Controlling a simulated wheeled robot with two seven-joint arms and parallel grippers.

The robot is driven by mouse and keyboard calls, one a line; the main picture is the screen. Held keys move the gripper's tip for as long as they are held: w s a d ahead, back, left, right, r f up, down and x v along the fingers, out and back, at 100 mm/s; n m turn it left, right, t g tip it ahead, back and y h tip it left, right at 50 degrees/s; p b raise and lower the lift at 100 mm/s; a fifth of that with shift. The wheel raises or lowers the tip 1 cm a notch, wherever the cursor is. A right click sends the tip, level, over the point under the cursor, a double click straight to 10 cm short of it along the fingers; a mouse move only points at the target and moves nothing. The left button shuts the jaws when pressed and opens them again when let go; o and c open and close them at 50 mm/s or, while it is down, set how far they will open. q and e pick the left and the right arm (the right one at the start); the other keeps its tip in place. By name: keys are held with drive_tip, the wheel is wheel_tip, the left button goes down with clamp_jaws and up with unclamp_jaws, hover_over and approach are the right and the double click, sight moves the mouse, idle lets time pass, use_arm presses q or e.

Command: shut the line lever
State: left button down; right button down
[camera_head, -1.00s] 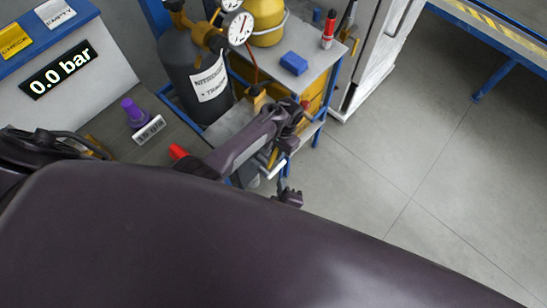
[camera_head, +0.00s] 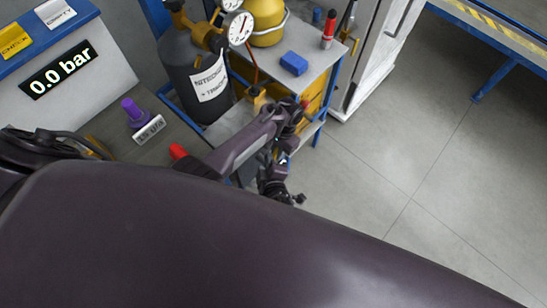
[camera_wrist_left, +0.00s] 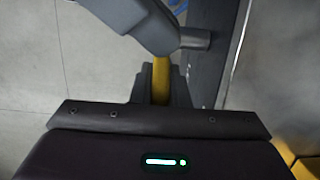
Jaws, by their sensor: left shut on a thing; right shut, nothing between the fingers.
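In the left wrist view, a yellow bar (camera_wrist_left: 161,72), which looks like the line lever, runs between the dark fingers of my left gripper (camera_wrist_left: 160,90). The gripper is shut on it. The bar's upper end goes behind a grey rounded body (camera_wrist_left: 140,18) with a short cylinder at its right. In the head view, my left arm reaches past the cart, and its wrist end hangs beside the cart's lower right. The lever and fingertips cannot be made out there, hidden by my arm. My right gripper is in neither view.
A dark gas cylinder (camera_head: 193,75) with gauges (camera_head: 239,28) stands beside a cart (camera_head: 316,57) carrying a blue block (camera_head: 294,63) and a red tube (camera_head: 328,30). A display (camera_head: 60,69) reads 0.0 bar. Open floor (camera_head: 430,150) lies to the right.

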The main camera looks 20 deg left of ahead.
drive_tip(key=shift+w+d+f, duration=0.2)
drive_tip(key=shift+w+f, duration=0.15)
drive_tip(key=shift+w, duration=0.1)
drive_tip(key=shift+w+d+f, duration=0.15)
drive_tip(key=shift+w+f, duration=0.2)
drive_tip(key=shift+w, duration=0.1)
